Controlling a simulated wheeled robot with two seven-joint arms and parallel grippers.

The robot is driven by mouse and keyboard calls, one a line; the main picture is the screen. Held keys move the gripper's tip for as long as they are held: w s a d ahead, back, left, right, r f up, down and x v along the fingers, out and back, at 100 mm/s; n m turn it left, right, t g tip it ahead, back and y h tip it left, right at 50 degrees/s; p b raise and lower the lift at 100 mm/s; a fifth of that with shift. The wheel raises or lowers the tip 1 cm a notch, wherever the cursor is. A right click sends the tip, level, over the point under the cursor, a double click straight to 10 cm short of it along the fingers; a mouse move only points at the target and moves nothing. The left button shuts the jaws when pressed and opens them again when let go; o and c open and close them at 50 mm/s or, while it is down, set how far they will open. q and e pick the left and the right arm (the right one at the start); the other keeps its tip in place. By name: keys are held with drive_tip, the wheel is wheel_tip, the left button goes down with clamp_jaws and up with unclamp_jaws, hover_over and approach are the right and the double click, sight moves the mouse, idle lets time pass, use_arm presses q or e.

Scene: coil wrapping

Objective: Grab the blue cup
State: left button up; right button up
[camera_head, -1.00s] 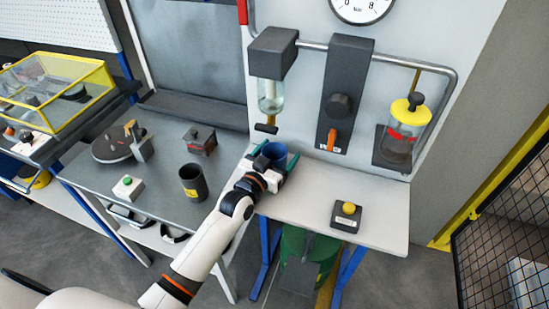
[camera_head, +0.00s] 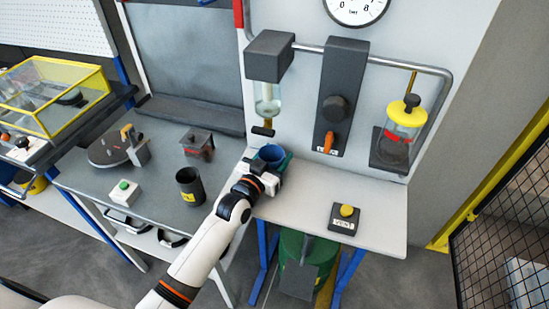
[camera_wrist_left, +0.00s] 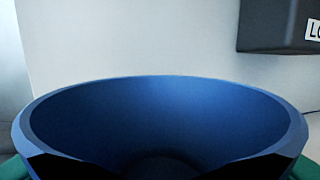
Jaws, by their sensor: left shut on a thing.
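The blue cup (camera_head: 271,153) stands upright at the left end of the white table (camera_head: 385,215), under the glass vessel. My left gripper (camera_head: 272,166) is shut on the cup, with its teal fingers at the cup's sides. In the left wrist view the cup's open rim and inner wall (camera_wrist_left: 165,115) fill the lower half. The cup looks empty there, though its bottom is dark. Bits of the teal fingers show at both lower corners. The cup's base is hidden by the gripper, so I cannot tell whether it touches the table. My right gripper is not in view.
A glass vessel (camera_head: 267,97) with a dark tap hangs just above the cup. A dark cup (camera_head: 190,186) stands left of my forearm on the grey table.

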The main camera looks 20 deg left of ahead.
use_arm(q)
drive_tip(key=shift+s+r, duration=0.1)
drive_tip(key=shift+r, duration=0.05)
wheel_tip(320, 180, up, 6)
drive_tip(key=shift+r+b, duration=0.1)
drive_tip(key=shift+b, duration=0.7)
drive_tip(key=s+d+b+v, duration=0.1)
drive_tip(key=d+b+v, duration=0.2)
drive_tip(key=v, duration=1.6)
drive_tip(key=shift+d, duration=0.25)
drive_tip(key=shift+r, duration=0.15)
